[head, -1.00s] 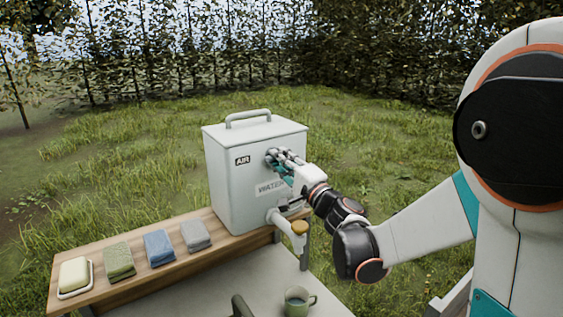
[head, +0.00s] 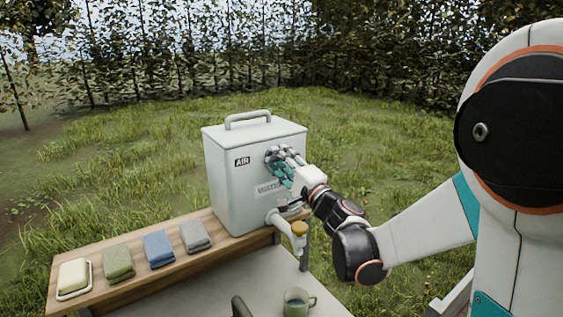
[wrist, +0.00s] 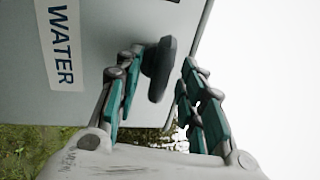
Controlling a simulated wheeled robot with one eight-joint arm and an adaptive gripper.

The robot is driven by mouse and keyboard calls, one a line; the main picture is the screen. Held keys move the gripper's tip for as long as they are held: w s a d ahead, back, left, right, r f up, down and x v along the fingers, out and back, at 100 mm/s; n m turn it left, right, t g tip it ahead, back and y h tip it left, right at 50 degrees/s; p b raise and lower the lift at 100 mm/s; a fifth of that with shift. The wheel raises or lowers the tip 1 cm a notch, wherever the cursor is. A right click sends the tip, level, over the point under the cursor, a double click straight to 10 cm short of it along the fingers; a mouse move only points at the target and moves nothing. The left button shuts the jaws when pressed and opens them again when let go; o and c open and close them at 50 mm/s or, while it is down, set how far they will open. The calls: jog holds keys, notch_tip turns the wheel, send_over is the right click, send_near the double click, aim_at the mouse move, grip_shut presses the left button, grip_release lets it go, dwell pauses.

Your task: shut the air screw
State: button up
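The white water tank (head: 228,185) stands on the wooden shelf, with an AIR label (head: 242,161) on its front. My gripper (head: 280,157) is at the tank's front, right of the AIR label. Its fingers are spread on either side of the knob, with a clear gap to the right finger in the wrist view; whether the left finger touches it I cannot tell.
A tap with a yellow-brown knob (head: 299,228) sticks out below my gripper. Folded cloths (head: 160,249) and a soap dish (head: 74,278) lie along the shelf (head: 215,255) to the left. A green mug (head: 296,303) stands on the lower grey surface.

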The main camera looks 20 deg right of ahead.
jog(key=v, duration=1.2)
